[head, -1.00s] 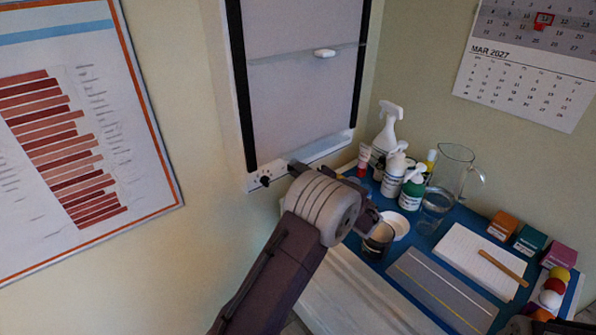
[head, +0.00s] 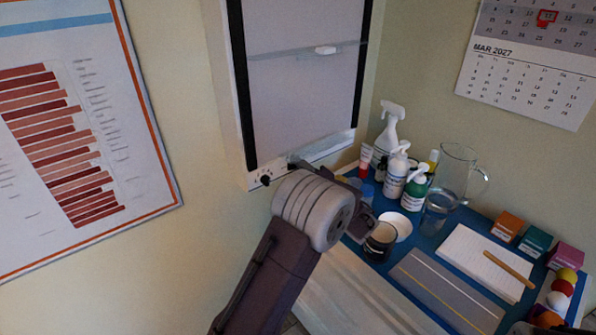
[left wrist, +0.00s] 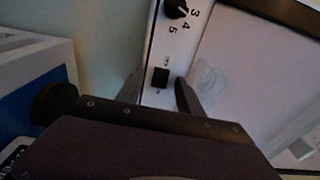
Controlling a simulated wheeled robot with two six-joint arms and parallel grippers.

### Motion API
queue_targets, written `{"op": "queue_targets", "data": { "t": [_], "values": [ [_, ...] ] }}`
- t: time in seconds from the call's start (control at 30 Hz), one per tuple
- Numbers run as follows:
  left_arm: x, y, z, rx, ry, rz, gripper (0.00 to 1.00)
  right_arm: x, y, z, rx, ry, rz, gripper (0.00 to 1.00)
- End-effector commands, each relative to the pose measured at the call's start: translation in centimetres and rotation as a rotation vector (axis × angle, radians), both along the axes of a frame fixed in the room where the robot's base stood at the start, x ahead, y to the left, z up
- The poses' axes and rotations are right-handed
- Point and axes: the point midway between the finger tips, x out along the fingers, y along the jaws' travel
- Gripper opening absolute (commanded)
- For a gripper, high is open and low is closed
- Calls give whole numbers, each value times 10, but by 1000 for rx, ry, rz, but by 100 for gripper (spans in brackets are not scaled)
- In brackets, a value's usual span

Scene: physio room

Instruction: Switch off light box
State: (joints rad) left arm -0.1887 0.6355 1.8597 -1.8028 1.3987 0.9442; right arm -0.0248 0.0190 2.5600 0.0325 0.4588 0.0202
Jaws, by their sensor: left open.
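The light box (head: 303,95) hangs on the wall, a white frame with black side strips and a dull grey panel. Its lower rail carries a black dial (head: 265,180) at the left, which also shows in the left wrist view (left wrist: 176,9) beside printed numbers. A small black switch (left wrist: 160,77) sits on the same white rail below the dial. My left gripper (left wrist: 160,92) is open, with one finger on each side of the switch in the picture; I cannot tell whether it touches. In the head view its fingers are mostly hidden behind my wrist at the rail.
A blue-topped table (head: 416,258) stands below and to the right, crowded with a spray bottle (head: 389,132), pump bottles, a glass jug (head: 457,170), a dark jar (head: 380,240), a notepad (head: 480,262) and small boxes. A chart (head: 75,130) and a calendar (head: 530,60) hang on the walls.

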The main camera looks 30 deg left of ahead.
Motion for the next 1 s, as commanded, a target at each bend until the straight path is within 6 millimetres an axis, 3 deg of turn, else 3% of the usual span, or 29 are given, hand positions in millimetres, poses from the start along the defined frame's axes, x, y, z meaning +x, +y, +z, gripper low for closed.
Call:
{"op": "queue_targets", "data": {
  "t": [0.33, 0.5, 1.0],
  "values": [
    [-29, -59, 0, 0, 0, -6, 44, 0, 0, -1, 0, 0, 0, 0],
    [-39, -78, 0, 0, 1, -3, 44, 0, 0, -1, 0, 0, 0, 0],
    [-41, -80, 0, 0, 0, 0, 44, 0, 0, -1, 0, 0, 0, 0]
  ]
}}
